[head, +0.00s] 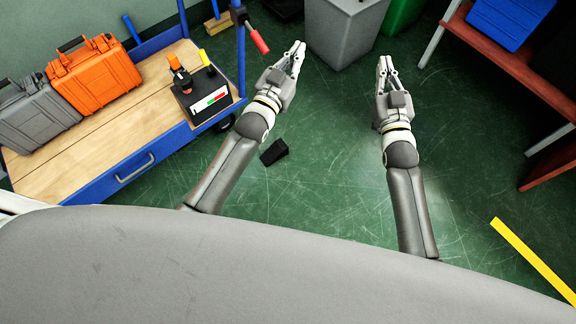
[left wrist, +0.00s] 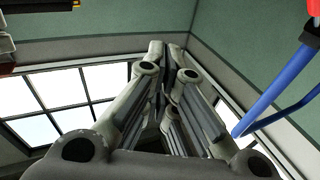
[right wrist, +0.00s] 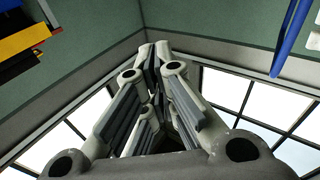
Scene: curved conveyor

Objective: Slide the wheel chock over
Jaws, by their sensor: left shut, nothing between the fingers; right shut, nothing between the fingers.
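The wheel chock (head: 274,152) is a small black wedge on the green floor in the head view, just right of my left forearm. My left gripper (head: 299,46) is shut and empty, raised above the floor and further up the picture than the chock. It fills the left wrist view (left wrist: 172,50) with its fingers together. My right gripper (head: 384,62) is shut and empty, up and to the right of the chock. Its closed fingers also show in the right wrist view (right wrist: 155,50). Neither gripper touches the chock. The chock is in neither wrist view.
A blue cart with a wooden top (head: 75,165) stands at the left, bearing an orange case (head: 95,75), a grey case (head: 38,115) and a black device (head: 205,95). A grey bin (head: 345,30) is at the top. A red shelf (head: 510,55) is at right.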

